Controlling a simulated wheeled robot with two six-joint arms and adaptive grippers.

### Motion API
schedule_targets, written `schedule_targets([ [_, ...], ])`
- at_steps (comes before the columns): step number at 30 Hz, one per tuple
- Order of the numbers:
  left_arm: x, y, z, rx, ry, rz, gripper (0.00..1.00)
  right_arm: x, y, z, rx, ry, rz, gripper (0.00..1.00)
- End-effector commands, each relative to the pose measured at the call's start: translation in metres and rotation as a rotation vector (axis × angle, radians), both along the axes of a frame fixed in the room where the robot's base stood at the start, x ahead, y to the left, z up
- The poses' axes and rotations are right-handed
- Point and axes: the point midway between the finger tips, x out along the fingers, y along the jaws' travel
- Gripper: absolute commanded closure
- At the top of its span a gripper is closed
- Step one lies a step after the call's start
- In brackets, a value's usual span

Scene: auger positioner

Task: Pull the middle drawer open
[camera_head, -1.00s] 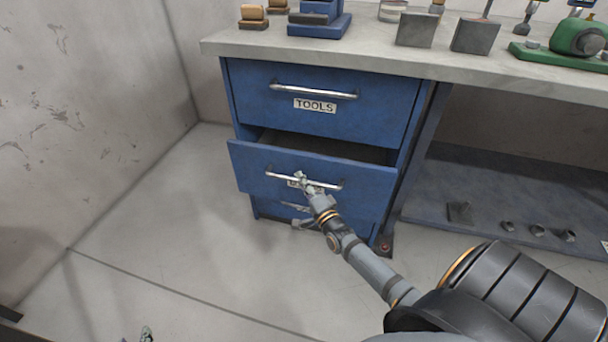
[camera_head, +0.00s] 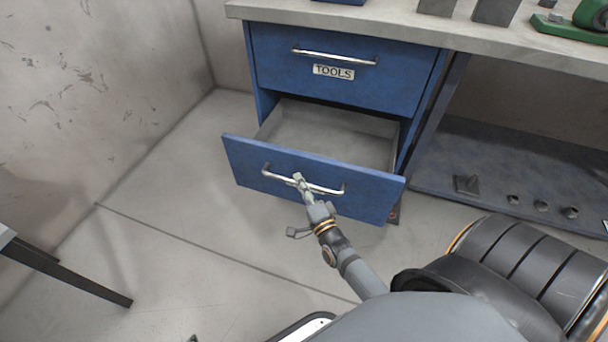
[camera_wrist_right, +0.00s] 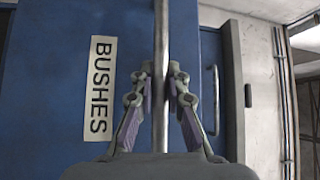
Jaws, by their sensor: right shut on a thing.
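The middle drawer (camera_head: 290,172) is blue and stands well out from the cabinet, its grey inside showing and looking empty. Its metal bar handle (camera_head: 330,190) runs across the front. My right gripper (camera_head: 299,181) is shut on this handle near its middle. In the right wrist view the handle (camera_wrist_right: 161,60) passes between the fingers (camera_wrist_right: 161,80), beside a BUSHES label (camera_wrist_right: 101,88) on the drawer front. A tiny tip at the bottom edge of the head view may be my left gripper (camera_head: 192,338); its jaws cannot be made out.
The top drawer (camera_head: 340,75), labelled TOOLS, is shut above. The worktop (camera_head: 400,28) holds grey blocks and a green device (camera_head: 590,20). A low shelf (camera_head: 500,160) at right carries small parts. A dark-legged table (camera_head: 70,275) stands at lower left. Floor left of the drawer is clear.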

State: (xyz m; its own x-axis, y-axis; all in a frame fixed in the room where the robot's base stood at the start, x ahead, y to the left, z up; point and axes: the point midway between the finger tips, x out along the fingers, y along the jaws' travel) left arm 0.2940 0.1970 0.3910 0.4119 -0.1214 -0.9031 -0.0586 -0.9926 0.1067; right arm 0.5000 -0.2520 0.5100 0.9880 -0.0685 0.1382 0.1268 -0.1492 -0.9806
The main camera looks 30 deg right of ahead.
Motion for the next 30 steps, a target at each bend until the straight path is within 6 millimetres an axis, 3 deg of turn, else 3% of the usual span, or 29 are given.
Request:
schedule_targets([
  [14,-0.0005,0.0001,0.0000,0.001,0.003,0.000,0.60,-0.0038,0.0040,-0.0014,0.001,0.003,0.001,1.00],
  [15,-0.0005,0.0001,0.0000,0.001,0.004,0.000,0.60,-0.0038,0.0039,-0.0014,0.001,0.003,0.001,0.84],
  [20,-0.0004,0.0001,0.0000,0.000,0.003,0.000,0.60,-0.0035,0.0039,-0.0010,0.001,0.002,0.001,0.63],
  [30,0.0031,0.0003,0.0026,0.001,-0.004,-0.001,0.60,-0.0072,0.0042,-0.0016,0.001,0.002,0.001,0.63],
])
